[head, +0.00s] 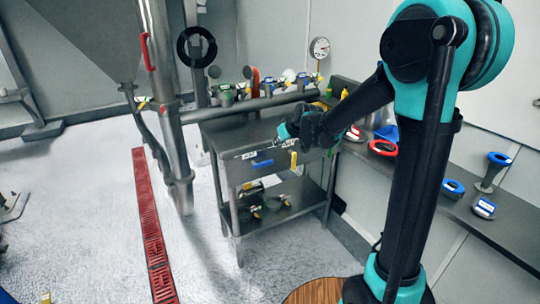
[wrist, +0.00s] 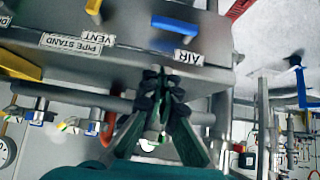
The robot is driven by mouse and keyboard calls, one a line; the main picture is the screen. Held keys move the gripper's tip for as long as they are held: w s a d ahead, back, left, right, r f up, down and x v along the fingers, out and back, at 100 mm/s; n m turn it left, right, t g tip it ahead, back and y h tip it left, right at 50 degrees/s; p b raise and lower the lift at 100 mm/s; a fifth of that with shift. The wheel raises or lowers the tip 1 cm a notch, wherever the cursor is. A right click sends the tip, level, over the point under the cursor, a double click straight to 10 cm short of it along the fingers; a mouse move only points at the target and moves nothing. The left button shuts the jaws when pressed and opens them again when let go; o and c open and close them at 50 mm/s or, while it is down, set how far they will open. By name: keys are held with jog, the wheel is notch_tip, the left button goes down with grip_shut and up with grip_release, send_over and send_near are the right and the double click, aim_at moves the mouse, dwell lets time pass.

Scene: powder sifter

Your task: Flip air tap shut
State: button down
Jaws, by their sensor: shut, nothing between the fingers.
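The air tap has a blue lever (head: 262,163) on the front edge of the grey steel bench. In the wrist view the blue lever (wrist: 176,24) lies near a white AIR label (wrist: 189,57), which appears upside down. My gripper (head: 287,131) is over the front part of the bench top, above and to the right of the lever in the head view. In the wrist view my gripper (wrist: 164,76) is shut and empty, with its fingertips apart from the lever. The tap's body behind the lever is hidden.
A yellow lever (head: 293,158) sits right of the blue one, near the VENT label (wrist: 97,36). A pipe with several valves and a gauge (head: 319,48) runs behind the bench. A side counter (head: 480,212) stands at right. The floor (head: 95,205) at left is open.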

dwell(0.3)
jog(key=x, duration=0.4)
jog(key=s+f+x, duration=0.1)
jog(key=x, duration=0.3)
jog(key=d+f+x, duration=0.1)
jog(key=x, duration=0.3)
jog(key=shift+a+f, duration=0.15)
jog(key=shift+f, duration=0.1)
jog(key=shift+f, duration=0.1)
